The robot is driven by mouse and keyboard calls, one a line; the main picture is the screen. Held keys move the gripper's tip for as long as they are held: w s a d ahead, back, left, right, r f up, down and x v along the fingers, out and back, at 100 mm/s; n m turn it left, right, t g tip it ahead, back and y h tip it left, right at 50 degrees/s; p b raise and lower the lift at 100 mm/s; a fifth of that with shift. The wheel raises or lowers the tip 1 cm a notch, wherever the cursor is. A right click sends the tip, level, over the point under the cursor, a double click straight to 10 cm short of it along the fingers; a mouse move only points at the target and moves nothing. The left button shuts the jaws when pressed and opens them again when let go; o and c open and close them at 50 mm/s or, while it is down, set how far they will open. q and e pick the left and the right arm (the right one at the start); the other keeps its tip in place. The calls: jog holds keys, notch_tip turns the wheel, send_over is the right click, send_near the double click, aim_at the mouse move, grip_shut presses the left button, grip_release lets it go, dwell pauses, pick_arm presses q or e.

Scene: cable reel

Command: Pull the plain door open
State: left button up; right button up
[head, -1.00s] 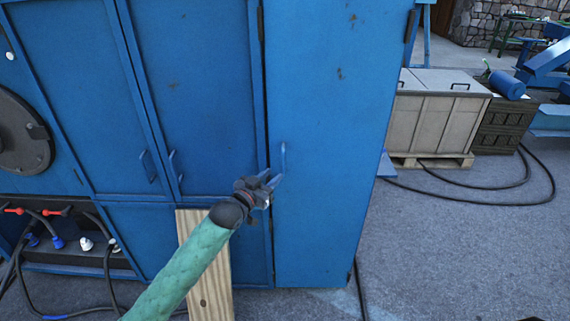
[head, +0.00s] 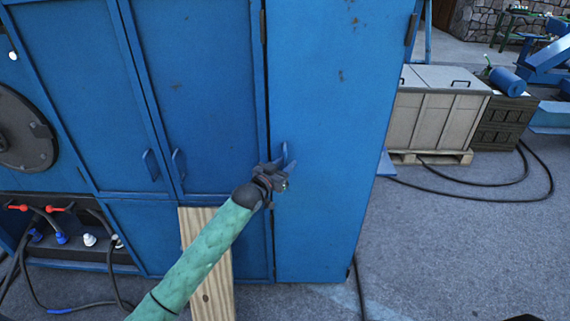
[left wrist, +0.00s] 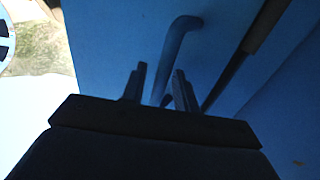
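The plain door (head: 335,90) is the flat blue panel at the right of the blue cabinet, and it looks closed. Its blue bar handle (head: 284,152) stands near the door's left edge. My left gripper (head: 283,169) is at the lower part of the handle and hides some of it. In the left wrist view the handle (left wrist: 174,55) runs down between the two open fingers (left wrist: 158,82), with a gap showing beside it. I cannot tell whether a finger touches it.
Two framed cabinet doors (head: 195,90) with handles are left of the plain door. A wooden plank (head: 208,275) leans below them. Cables lie on the ground at lower left and right. A grey crate (head: 435,115) stands on a pallet at right.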

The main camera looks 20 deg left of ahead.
pick_arm(q)
grip_shut()
jog(key=shift+s, duration=0.15)
